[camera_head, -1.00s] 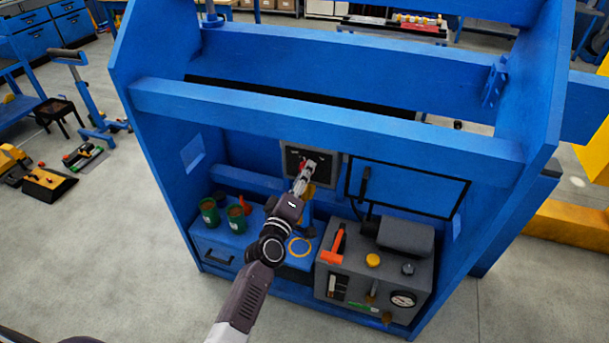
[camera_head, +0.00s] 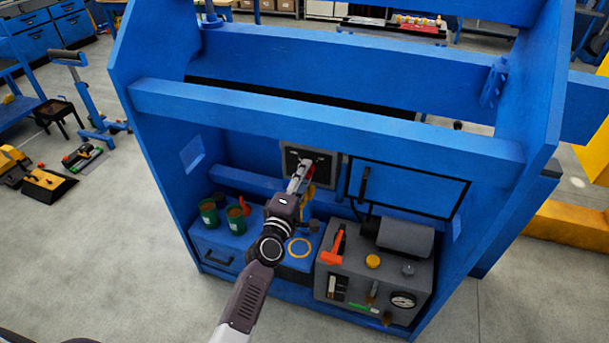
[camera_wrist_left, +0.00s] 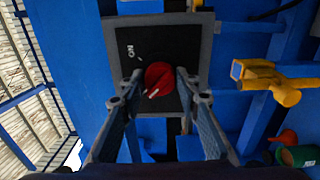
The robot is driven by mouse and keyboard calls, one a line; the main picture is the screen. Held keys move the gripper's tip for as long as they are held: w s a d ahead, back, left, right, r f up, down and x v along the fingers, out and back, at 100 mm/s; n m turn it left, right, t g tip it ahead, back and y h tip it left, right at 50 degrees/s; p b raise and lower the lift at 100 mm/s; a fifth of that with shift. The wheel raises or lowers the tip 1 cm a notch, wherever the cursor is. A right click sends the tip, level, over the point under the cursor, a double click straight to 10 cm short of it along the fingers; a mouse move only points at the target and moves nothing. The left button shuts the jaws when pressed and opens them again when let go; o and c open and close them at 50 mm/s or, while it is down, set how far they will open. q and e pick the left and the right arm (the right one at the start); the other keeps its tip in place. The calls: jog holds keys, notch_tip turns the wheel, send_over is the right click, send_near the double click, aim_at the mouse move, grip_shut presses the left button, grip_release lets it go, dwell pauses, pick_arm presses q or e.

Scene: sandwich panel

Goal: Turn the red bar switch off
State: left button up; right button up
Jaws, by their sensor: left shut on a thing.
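The red bar switch (camera_wrist_left: 159,77) sits on a black plate (camera_wrist_left: 150,45) with a grey frame. In the left wrist view, a white "ON" label shows on the plate above and left of the knob, and a short white mark shows at the knob's lower edge. In the head view the switch panel (camera_head: 325,160) is on the back of the blue frame, and a little red (camera_head: 311,173) shows beside my fingers. My left gripper (camera_head: 303,168) is shut on the switch, with one finger on each side of it in the wrist view (camera_wrist_left: 159,82). My right gripper is out of view.
A blue crossbeam (camera_head: 320,125) runs above the panel. A grey machine (camera_head: 345,280) with an orange lever and gauge stands lower right. Two green cans (camera_head: 237,220) stand lower left. A yellow part (camera_wrist_left: 272,82) lies beside the panel in the wrist view.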

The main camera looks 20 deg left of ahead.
pick_arm(q)
jog(key=o, duration=1.2)
jog(key=shift+c, duration=0.2)
jog(key=shift+s, duration=0.1)
jog(key=s, duration=1.1)
jog(key=shift+s+a, duration=0.25)
jog(key=shift+s, duration=0.15)
